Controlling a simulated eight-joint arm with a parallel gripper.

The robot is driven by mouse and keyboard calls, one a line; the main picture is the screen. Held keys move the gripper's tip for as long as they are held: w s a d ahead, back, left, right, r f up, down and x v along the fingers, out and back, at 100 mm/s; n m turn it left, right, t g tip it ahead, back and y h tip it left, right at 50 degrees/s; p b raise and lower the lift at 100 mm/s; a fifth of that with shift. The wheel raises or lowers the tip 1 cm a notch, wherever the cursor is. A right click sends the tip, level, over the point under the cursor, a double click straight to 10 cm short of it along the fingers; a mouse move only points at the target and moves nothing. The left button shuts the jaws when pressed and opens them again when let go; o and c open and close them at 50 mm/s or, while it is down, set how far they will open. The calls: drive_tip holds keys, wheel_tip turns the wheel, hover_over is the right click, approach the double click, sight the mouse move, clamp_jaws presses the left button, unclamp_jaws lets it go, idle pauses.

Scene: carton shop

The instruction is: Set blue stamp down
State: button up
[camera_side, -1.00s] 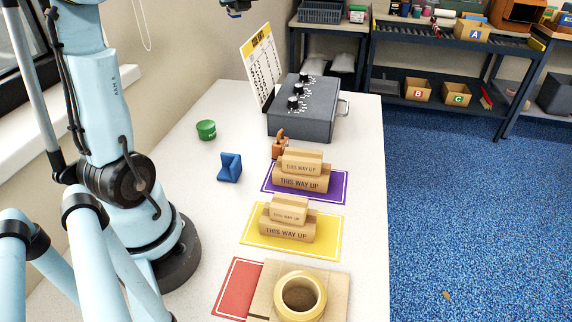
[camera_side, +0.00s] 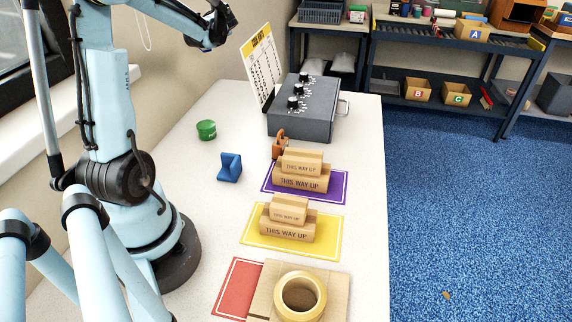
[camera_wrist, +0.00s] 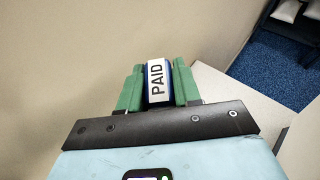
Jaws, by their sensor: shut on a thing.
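In the wrist view, my gripper (camera_wrist: 159,66) has green fingers shut on a blue stamp (camera_wrist: 157,84). A white label reading PAID faces the camera, and blue shows along the stamp's edge. The stamp's far end is hidden. A plain wall and a corner of a pale surface show beyond it. In the side view my arm reaches up to the top of the picture, and I cannot make out the fingers or the stamp there.
The white table (camera_side: 352,130) holds a blue angled block (camera_side: 229,167), green round tin (camera_side: 206,130), grey control box (camera_side: 303,112) and upright sign (camera_side: 262,68). Cartons stand on purple (camera_side: 335,188) and yellow (camera_side: 328,232) mats.

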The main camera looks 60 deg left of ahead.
wheel_tip(320, 180, down, 19)
drive_tip(key=shift+f, duration=0.15)
idle(0.7)
drive_tip(key=shift+f, duration=0.1)
drive_tip(key=o, duration=1.1)
drive_tip(key=shift+c, duration=0.2)
drive_tip(key=v, duration=0.7)
drive_tip(key=shift+d, duration=0.3)
